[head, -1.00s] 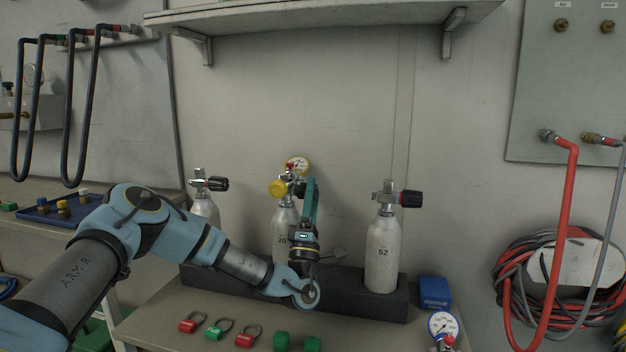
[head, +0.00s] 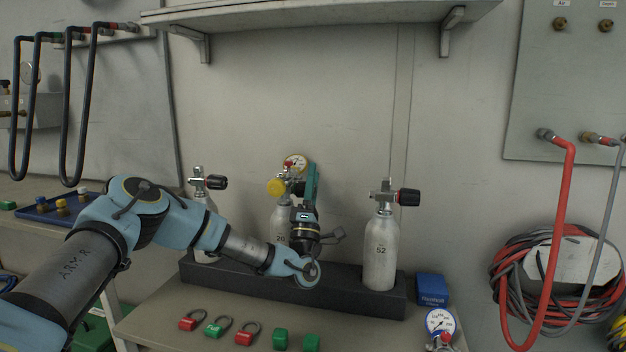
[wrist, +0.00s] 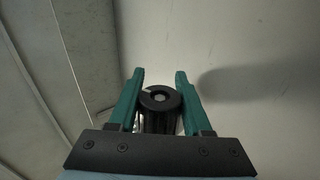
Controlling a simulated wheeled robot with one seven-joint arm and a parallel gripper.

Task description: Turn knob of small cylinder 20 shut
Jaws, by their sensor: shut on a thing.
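Small cylinder 20 (head: 280,222) is a pale grey bottle standing in the dark rack, partly hidden by my wrist. A gauge (head: 296,162) and a yellow knob (head: 275,187) show at its top. My gripper (head: 311,180) is at the right side of its valve, with teal fingers pointing up. In the wrist view my gripper (wrist: 159,84) is shut on a round black knob (wrist: 160,98), one finger on each side.
Cylinder 52 (head: 380,252) with a black knob stands close to the right in the rack (head: 340,283). Another cylinder (head: 203,225) stands to the left. A blue box (head: 432,289) and a gauge (head: 440,322) are at right.

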